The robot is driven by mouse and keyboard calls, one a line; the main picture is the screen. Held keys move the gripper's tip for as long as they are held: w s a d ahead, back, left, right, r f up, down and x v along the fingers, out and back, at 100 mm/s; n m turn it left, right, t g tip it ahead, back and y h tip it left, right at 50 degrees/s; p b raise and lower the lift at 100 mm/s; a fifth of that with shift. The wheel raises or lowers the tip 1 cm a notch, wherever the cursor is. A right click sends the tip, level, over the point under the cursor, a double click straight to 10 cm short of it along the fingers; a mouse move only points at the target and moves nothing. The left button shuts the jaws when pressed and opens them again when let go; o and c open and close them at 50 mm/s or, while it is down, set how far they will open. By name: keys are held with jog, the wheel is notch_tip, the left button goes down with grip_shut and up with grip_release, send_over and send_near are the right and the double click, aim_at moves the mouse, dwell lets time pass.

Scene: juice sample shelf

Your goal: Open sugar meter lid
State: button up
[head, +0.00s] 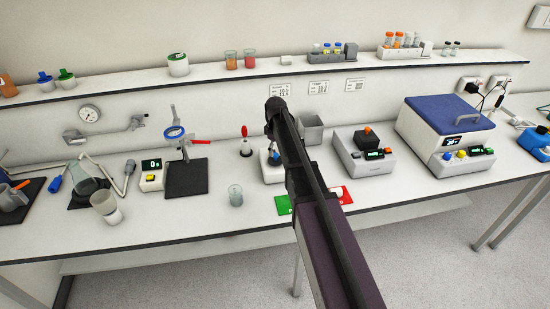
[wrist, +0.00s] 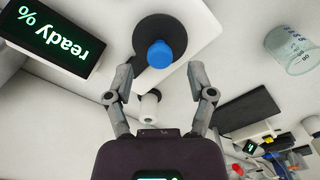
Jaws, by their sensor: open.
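The sugar meter (wrist: 205,20) has a white body and a dark display (wrist: 55,38) reading "ready %", upside down in the wrist view. Its round black lid (wrist: 136,40) lies flat on the body and looks shut, with a blue knob (wrist: 160,54) on it. My gripper (wrist: 161,73) is open and empty, its fingertips on either side just short of the knob, apparently not touching it. In the head view the meter (head: 272,174) is partly hidden by my arm, and my fingers cannot be made out.
A glass beaker (head: 236,196) stands left of the meter, and a red-topped dropper (head: 245,142) behind it. A grey bin (head: 311,130) and a grey device with an orange top (head: 366,155) are to the right. A shelf (head: 215,72) runs above.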

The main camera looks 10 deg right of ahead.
jog(key=shift+f+b, duration=0.8)
jog(key=shift+f, duration=0.25)
